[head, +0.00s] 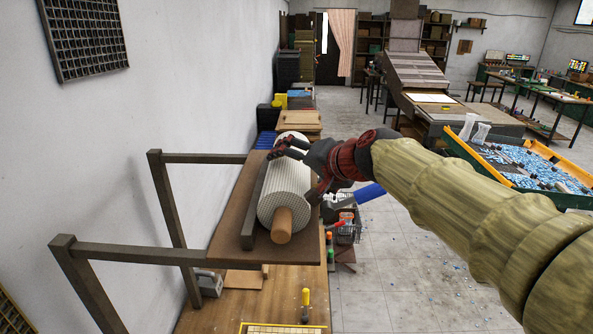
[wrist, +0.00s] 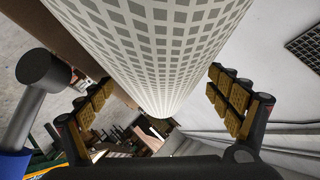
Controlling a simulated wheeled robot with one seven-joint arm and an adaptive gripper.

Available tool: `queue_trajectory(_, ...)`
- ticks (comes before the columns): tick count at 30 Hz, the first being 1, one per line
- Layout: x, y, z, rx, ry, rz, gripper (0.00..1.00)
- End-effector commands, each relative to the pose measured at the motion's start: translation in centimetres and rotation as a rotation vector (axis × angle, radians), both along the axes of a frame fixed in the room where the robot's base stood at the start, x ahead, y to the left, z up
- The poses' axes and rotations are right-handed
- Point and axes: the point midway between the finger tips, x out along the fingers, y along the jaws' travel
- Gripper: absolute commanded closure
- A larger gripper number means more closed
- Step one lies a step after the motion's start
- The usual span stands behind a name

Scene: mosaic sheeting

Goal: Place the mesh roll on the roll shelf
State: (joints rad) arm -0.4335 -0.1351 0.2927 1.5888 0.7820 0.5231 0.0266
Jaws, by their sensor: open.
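The mesh roll (head: 285,192), a thick white cylinder with a grey square grid and a tan core end, lies lengthwise on the brown board of the roll shelf (head: 226,222). A dark raised strip (head: 254,208) runs along its left side. My gripper (head: 298,168) is over the roll's far right part, with its fingers spread around it. In the wrist view, the mesh roll (wrist: 155,50) passes between the two padded fingers of my open gripper (wrist: 163,88), with gaps showing at both sides. The roll's underside is hidden.
Dark metal brackets (head: 150,252) carry the shelf from the left wall. A wooden bench (head: 245,300) with a yellow-handled tool is below. A blue-handled tool (head: 369,192) and a wire basket (head: 348,228) are right of the shelf. Open floor (head: 400,270) lies further right.

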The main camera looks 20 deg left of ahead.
Motion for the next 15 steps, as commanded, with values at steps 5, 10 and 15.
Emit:
queue_trajectory(5, -0.8, -1.0, 0.9, 0.002, -0.003, -0.001, 0.09)
queue_trajectory(10, -2.8, -3.2, 2.6, 0.003, -0.005, -0.003, 0.09)
queue_trajectory(15, -4.7, -5.5, 4.1, 0.0, -0.002, -0.002, 0.09)
